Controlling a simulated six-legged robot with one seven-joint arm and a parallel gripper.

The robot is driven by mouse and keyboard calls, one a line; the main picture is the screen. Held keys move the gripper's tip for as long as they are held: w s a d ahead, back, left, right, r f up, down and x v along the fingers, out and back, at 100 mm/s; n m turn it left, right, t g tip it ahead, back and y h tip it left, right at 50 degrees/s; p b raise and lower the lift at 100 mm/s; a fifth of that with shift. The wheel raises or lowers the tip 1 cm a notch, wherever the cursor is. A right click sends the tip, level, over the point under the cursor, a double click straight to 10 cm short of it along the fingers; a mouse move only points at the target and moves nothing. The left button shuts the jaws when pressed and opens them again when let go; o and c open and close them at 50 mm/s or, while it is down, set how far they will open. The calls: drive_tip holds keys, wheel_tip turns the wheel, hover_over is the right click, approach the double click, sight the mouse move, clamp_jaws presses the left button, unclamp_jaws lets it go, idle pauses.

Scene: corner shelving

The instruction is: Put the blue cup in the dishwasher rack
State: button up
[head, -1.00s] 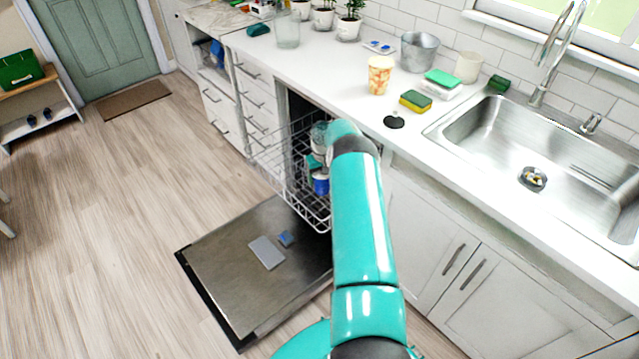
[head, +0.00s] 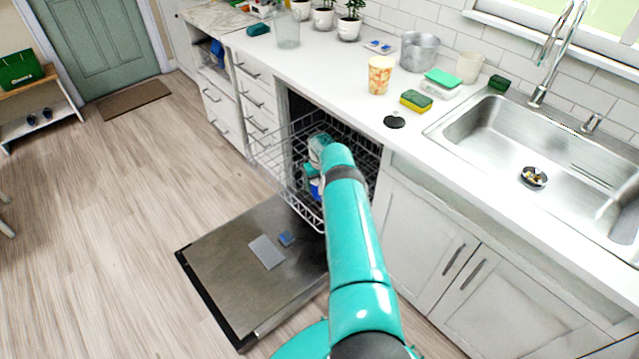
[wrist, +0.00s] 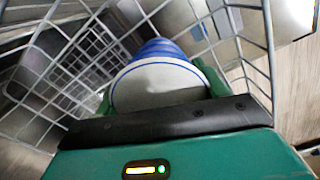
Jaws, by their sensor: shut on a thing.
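The blue cup (wrist: 158,80) is in my gripper (wrist: 155,92), with a green finger on each side of it in the wrist view. Its pale round end with a dark blue rim line faces the wrist camera, and blue bands show beyond it. In the head view a small part of the blue cup (head: 316,186) shows beside my arm. The white wire dishwasher rack (head: 272,157) is pulled out over the open door. In the wrist view the rack wires (wrist: 60,65) surround the cup on several sides. Whether the cup touches the rack floor is hidden.
The open dishwasher door (head: 225,285) lies low over the floor. The counter above holds a patterned tumbler (head: 380,75), a sponge (head: 416,101) and a metal bucket (head: 418,51). The sink (head: 550,150) is at the right. Open floor lies to the left.

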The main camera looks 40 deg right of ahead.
drive_tip(key=shift+f, duration=0.15)
drive_tip(key=o, duration=1.1)
drive_tip(key=shift+c, duration=0.2)
